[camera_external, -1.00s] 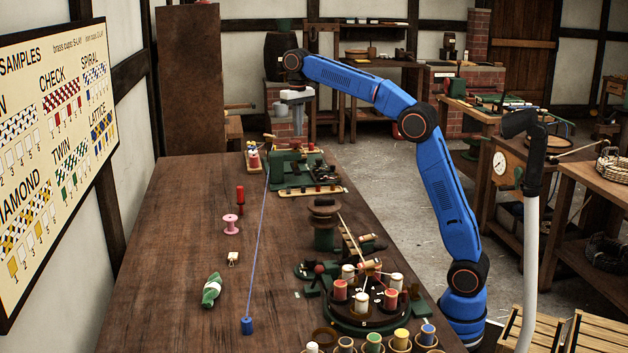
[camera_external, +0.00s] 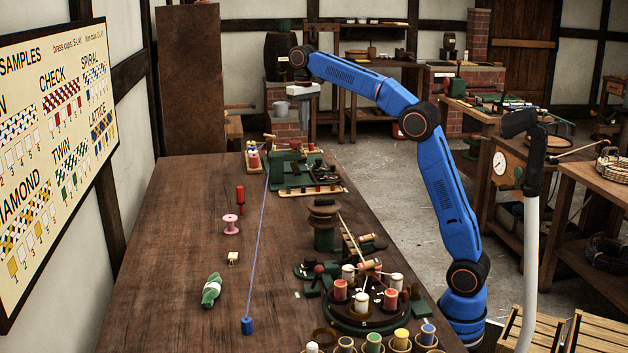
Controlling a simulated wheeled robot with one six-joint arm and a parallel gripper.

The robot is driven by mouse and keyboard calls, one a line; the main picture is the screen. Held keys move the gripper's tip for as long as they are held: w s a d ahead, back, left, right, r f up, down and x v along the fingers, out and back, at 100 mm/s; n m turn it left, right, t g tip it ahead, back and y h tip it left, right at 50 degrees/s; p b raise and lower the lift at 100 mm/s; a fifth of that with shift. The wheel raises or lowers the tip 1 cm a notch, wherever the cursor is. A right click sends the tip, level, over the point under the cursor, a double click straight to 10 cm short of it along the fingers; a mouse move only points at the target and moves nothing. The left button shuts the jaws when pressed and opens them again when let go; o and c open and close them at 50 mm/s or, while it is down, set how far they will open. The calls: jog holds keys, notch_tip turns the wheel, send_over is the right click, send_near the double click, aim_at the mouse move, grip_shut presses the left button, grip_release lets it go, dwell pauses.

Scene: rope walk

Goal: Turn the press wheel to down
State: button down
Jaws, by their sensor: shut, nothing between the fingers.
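I cannot pick out the press wheel for certain at this size. A green machine (camera_external: 287,168) with dark and red parts stands on the far end of the long brown bench. My gripper (camera_external: 303,112) hangs from the end of my blue arm, pointing down, above and behind that machine as seen in the picture. It is shut and empty, and I see no contact with anything. Its fingertips are small and hard to tell from the brick behind.
A dark turntable (camera_external: 352,318) with several bobbins stands at the bench's near right. A blue cord runs to a blue weight (camera_external: 247,325). A pink spool (camera_external: 230,224) stands at left. The bench's left side is mostly clear.

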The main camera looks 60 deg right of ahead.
notch_tip(320, 180, down, 6)
dwell(0.6)
jog(key=shift+r, duration=0.2)
dwell(0.4)
jog(key=shift+a, duration=0.8)
jog(key=shift+w+a, duration=0.4)
jog(key=shift+a, duration=0.3)
dwell(0.4)
jog(key=shift+s+a+r, duration=0.15)
jog(key=shift+r, duration=1.35)
jog(key=shift+s+a+r, duration=0.1)
jog(key=shift+s+r, duration=0.05)
jog(key=shift+r, duration=1.3)
